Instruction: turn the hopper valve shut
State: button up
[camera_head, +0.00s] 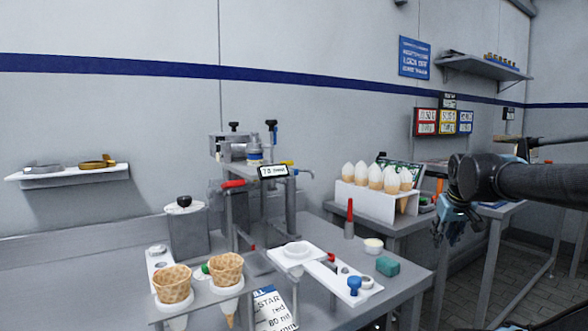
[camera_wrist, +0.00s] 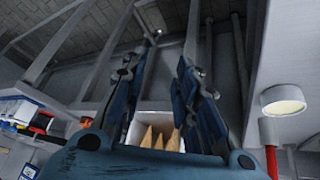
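The dispensing machine (camera_head: 260,190) stands at the back of the steel table. It carries a hopper-like top with black knobs, a blue-topped handle (camera_head: 271,128), a red lever (camera_head: 233,184) and a small display (camera_head: 272,170). I cannot tell for sure which handle is the hopper valve or whether it is open. My gripper (camera_head: 449,222) is at the right, well apart from the machine, beside the white cone rack. In the wrist view my gripper (camera_wrist: 160,70) has its two blue fingers spread with nothing held between them. The machine is not clearly identifiable there.
A white rack (camera_head: 365,203) holds several filled cones; it also shows in the wrist view (camera_wrist: 135,128). Two waffle cones (camera_head: 173,284) stand in a holder in front. A red-handled tool (camera_head: 349,218), a cream-topped tub (camera_head: 373,246) and a green block (camera_head: 387,266) occupy the table's right.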

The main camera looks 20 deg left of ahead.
jog(key=w+a+r+n+g+y, duration=0.1)
jog(key=w+a+r+n, duration=0.6)
jog(key=a+r, duration=0.5)
jog(key=a+r+n+g, duration=0.2)
jog(key=a+r+n, duration=0.4)
jog(key=a+r, duration=0.45)
jog(key=a+r+n+g, duration=0.1)
jog(key=a+r+n, duration=0.6)
jog(key=a, duration=0.7)
jog(key=s+a+r+n+g+h, duration=0.1)
jog(key=s+a+r+n, duration=0.2)
jog(key=a, duration=0.2)
jog(key=s+a+r+n+g+h, duration=0.1)
jog(key=s+a+r+n, duration=0.1)
jog(key=s+a, duration=0.3)
jog(key=f, duration=0.5)
jog(key=w+f, duration=0.1)
jog(key=f, duration=1)
jog(key=shift+w+a+f, duration=0.15)
jog(key=shift+a+f, duration=0.15)
jog(key=shift+a, duration=0.1)
